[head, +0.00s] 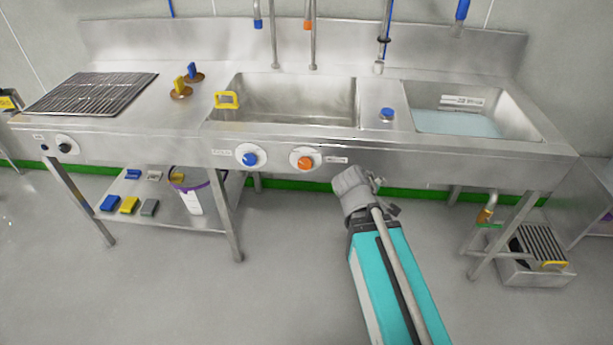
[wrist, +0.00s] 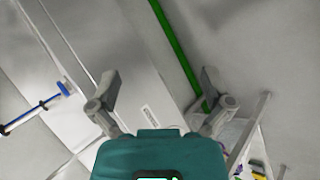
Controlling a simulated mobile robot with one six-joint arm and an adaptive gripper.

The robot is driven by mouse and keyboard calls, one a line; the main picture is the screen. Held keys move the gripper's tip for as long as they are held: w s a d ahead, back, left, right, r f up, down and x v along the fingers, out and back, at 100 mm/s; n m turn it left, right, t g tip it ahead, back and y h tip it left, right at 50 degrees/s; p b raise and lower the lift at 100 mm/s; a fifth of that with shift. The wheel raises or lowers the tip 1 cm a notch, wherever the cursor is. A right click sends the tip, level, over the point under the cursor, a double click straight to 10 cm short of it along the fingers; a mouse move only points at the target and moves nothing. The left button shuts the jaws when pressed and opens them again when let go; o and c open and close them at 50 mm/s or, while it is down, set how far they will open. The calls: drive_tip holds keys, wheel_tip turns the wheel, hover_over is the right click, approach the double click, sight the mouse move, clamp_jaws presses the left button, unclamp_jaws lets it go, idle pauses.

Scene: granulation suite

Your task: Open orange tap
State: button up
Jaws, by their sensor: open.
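The orange tap is a round orange knob (head: 305,162) on a white disc, set in the front panel of the steel sink unit (head: 440,163) below the left basin. A blue knob (head: 250,159) on a similar disc is to its left. In the head view my arm's grey end is just below and right of the orange knob, apart from it; the fingers are hard to make out there. In the wrist view my gripper (wrist: 159,77) is open, with its two grey fingers spread and nothing between them. The orange knob does not show in the wrist view.
The left basin (head: 285,103) has a yellow-handled item at its left corner; the right basin (head: 455,122) holds bluish liquid. A lower shelf (head: 180,212) carries sponges and a bucket. A drain box (head: 530,270) stands at right. The floor before the unit is clear.

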drive_tip(key=w+a+f+n+t+b, duration=0.35)
drive_tip(key=a+n+t+b, duration=0.35)
drive_tip(key=a+n+b, duration=0.25)
drive_tip(key=n+t+y+b, duration=0.5)
drive_tip(key=n+b, duration=0.3)
drive_tip(key=n, duration=0.5)
approach(305, 165)
drive_tip(key=s, duration=0.3)
drive_tip(key=shift+a+r+m+p, duration=0.15)
drive_tip(key=shift+m+p, duration=0.1)
drive_tip(key=shift+p, duration=0.05)
drive_tip(key=shift+w, duration=0.15)
drive_tip(key=shift+w+d, duration=0.15)
drive_tip(key=shift+w, duration=3.2)
drive_tip(key=shift+w+d, duration=0.1)
drive_tip(key=shift+w, duration=3.3)
drive_tip(key=c, duration=1.1)
